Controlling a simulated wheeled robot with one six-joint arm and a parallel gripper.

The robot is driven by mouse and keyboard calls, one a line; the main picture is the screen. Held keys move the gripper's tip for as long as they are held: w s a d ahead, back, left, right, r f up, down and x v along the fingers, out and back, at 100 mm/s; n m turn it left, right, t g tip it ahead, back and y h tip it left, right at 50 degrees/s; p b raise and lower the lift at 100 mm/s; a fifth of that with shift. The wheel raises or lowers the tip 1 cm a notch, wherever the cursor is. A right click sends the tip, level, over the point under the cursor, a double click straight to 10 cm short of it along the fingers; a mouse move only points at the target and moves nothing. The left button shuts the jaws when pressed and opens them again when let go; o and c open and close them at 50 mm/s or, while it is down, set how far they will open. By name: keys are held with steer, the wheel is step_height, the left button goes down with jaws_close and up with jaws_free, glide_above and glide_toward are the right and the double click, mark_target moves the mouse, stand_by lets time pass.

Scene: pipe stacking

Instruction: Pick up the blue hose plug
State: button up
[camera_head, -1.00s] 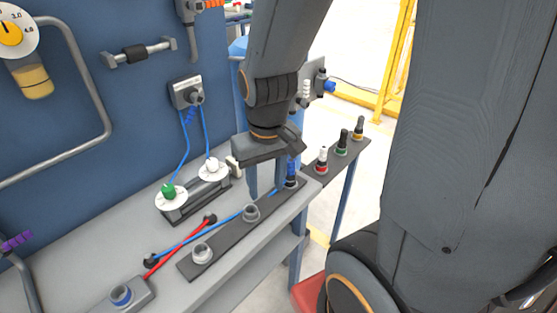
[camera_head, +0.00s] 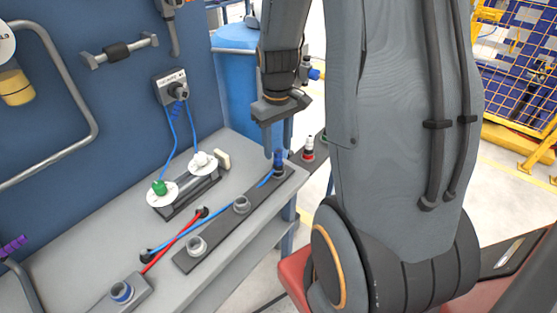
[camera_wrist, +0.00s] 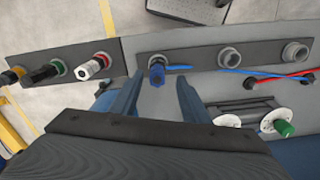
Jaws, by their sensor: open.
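The blue hose plug (camera_head: 278,159) stands upright in a socket at the far right end of the dark strip (camera_head: 219,232) on the bench. It also shows in the wrist view (camera_wrist: 157,75). My gripper (camera_head: 278,151) is open above the plug and points down. In the wrist view, my two fingers (camera_wrist: 159,86) appear on either side of the plug, with a gap to each. From these views I cannot tell whether the fingertips reach down to its height.
Red (camera_wrist: 93,66), green (camera_wrist: 43,72) and yellow-based (camera_wrist: 12,76) plugs stand on a neighbouring plate. Two empty grey sockets (camera_wrist: 229,57) (camera_wrist: 294,53) share the strip. A blue hose and a red hose (camera_head: 172,241) lie on the bench. A gauge block with white discs (camera_head: 162,194) stands behind.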

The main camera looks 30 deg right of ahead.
mark_target(279, 151)
steer(key=shift+d+f+p, duration=0.2)
steer(key=shift+f+p, duration=0.35)
steer(key=shift+f, duration=1.5)
jaws_close()
